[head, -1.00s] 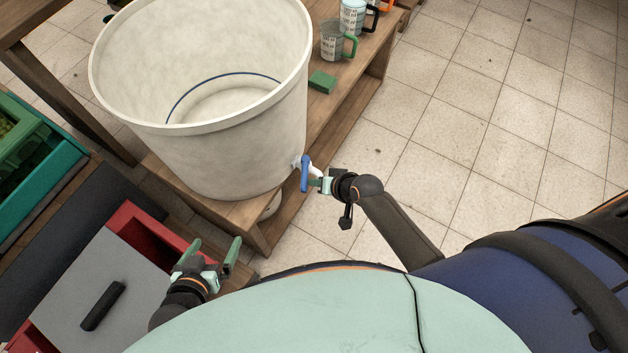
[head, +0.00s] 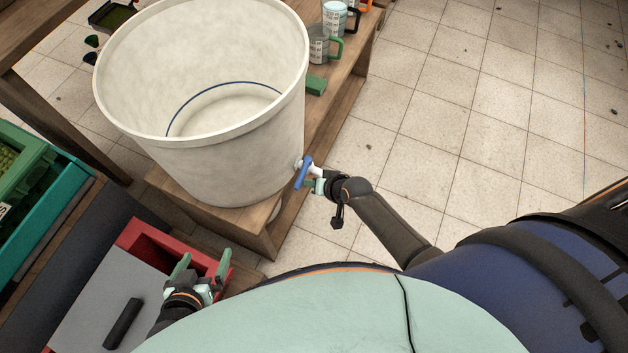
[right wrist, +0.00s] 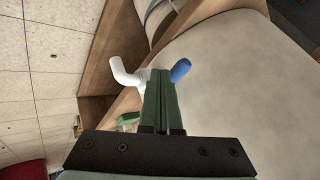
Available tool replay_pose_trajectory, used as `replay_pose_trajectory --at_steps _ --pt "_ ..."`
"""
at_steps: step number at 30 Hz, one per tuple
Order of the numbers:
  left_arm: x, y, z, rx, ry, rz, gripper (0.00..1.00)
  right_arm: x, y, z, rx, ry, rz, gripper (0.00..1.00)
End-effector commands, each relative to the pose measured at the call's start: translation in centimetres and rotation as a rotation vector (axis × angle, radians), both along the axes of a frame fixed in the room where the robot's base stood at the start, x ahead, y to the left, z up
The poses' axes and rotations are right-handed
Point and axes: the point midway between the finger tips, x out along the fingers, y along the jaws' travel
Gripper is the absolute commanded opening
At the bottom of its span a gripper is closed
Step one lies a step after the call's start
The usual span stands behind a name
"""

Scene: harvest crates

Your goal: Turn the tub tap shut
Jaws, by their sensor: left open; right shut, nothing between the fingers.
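The white tub (head: 215,150) stands on a wooden bench. Its tap has a blue lever (head: 303,172) and a white spout, low on the tub's right side. In the right wrist view the blue lever (right wrist: 180,70) points right and the white spout (right wrist: 128,72) points left. My right gripper (head: 314,185) is shut and empty, with its fingertips at the tap beside the lever; I cannot tell whether they touch it. The closed fingers also show in the right wrist view (right wrist: 160,85). My left gripper (head: 202,268) is open and empty over the red crate's edge.
The wooden bench (head: 262,238) also holds a green block (head: 316,85) and measuring jugs (head: 322,45) behind the tub. A red crate (head: 150,238) with a grey lid is at lower left, beside a teal crate (head: 70,200). Tiled floor is clear at right.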

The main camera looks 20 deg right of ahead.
Motion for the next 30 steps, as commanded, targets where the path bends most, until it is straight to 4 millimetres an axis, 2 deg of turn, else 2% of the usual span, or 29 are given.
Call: replay_pose_trajectory --at_steps 9,30 --pt "-0.2 0.4 0.2 0.005 0.002 0.009 1.00 0.3 1.1 0.1 0.002 0.001 0.002 0.00" --pt "-0.4 0.4 0.2 0.004 0.005 0.010 1.00 0.3 1.4 0.0 0.004 0.000 0.003 0.00"
